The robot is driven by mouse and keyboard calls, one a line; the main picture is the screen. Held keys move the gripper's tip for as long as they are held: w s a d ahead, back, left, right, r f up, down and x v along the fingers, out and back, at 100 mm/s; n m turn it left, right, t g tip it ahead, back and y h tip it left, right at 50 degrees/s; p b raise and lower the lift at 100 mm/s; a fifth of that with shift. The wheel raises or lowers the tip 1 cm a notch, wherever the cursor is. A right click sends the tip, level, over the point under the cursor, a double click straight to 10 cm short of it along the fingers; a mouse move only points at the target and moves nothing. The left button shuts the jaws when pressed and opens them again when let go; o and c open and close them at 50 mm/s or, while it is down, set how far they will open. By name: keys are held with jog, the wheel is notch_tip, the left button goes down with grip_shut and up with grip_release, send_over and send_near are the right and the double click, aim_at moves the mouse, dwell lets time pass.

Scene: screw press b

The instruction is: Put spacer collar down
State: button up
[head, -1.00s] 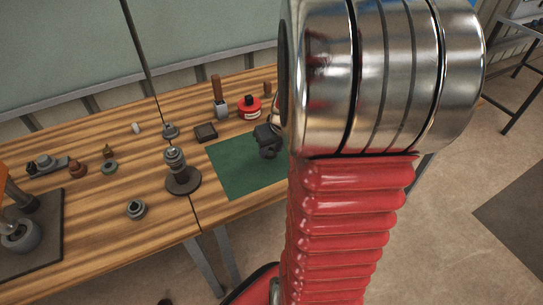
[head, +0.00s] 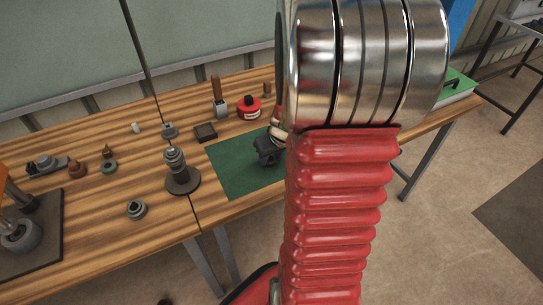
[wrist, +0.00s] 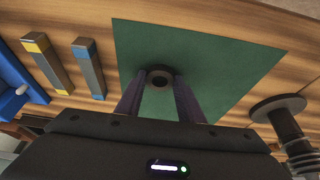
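The spacer collar (wrist: 161,77) is a small dark ring with a round hole, seen between my fingertips in the wrist view. My gripper (wrist: 160,82) has one finger on each side of the ring and appears shut on it. The green mat (wrist: 215,60) lies behind the ring; I cannot tell whether the ring touches it. In the head view, my gripper (head: 268,158) is over the right part of the green mat (head: 228,172). My arm hides the mat's right side, and the collar cannot be made out there.
A stepped grey post on a round base (head: 181,180) stands left of the mat; its base also shows in the wrist view (wrist: 277,107). A dark square tray (head: 205,132) and a red round container (head: 249,106) are behind the mat. Yellow-marked (wrist: 45,62) and blue-marked (wrist: 89,68) bars lie beside it.

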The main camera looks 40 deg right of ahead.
jog(key=o, duration=0.5)
jog(key=shift+c, duration=0.2)
jog(key=v, duration=1.2)
jog(key=shift+r, duration=0.1)
dwell(0.4)
jog(key=s+a+r+n, duration=0.1)
jog(key=a+r, duration=0.3)
jog(key=a, duration=0.9)
jog(key=s+a+r+n+t+y, duration=0.1)
jog(key=s+a+r, duration=0.3)
jog(key=a, duration=0.9)
jog(key=shift+s+r+n, duration=0.2)
jog(key=shift+s+n, duration=0.05)
jog(key=shift+n, duration=0.35)
